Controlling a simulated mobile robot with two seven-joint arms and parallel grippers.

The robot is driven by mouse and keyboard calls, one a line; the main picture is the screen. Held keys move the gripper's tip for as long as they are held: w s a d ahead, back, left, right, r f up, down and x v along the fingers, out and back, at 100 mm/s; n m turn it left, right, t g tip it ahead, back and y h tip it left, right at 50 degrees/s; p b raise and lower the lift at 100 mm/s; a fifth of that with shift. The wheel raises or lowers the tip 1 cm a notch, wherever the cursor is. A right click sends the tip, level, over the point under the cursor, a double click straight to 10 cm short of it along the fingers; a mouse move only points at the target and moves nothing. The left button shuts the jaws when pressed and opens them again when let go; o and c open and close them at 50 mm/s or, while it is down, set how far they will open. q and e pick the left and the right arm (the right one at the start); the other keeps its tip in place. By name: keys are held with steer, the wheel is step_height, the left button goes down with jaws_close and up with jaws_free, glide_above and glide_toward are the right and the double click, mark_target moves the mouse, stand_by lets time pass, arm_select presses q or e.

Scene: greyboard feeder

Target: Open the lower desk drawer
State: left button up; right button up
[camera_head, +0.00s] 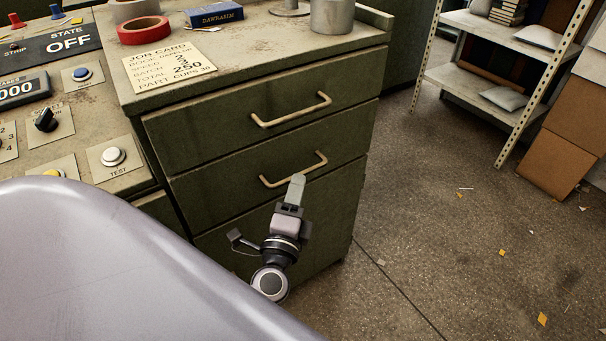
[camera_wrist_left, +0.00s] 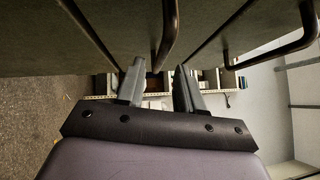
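The green desk cabinet has an upper drawer (camera_head: 220,128) and a lower drawer (camera_head: 222,185), both shut, each with a bar handle. The lower handle (camera_head: 268,183) is partly covered by my left gripper (camera_head: 297,181), whose fingers reach up to its right part. In the left wrist view, the two fingers of my left gripper (camera_wrist_left: 158,72) stand apart, and the lower handle (camera_wrist_left: 173,32) runs down between their tips in the picture. I see no finger clearly pressing on it. The upper handle (camera_wrist_left: 270,52) is to the right there. My right gripper is out of view.
A control panel (camera_head: 75,110) is at left. A shelf (camera_head: 480,92) and cardboard boxes (camera_head: 562,145) stand at right. The floor (camera_head: 440,230) right of the cabinet is mostly clear.

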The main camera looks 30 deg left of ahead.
mark_target(301, 172)
arm_select(q)
steer(key=shift+x, duration=2.55)
jaws_close()
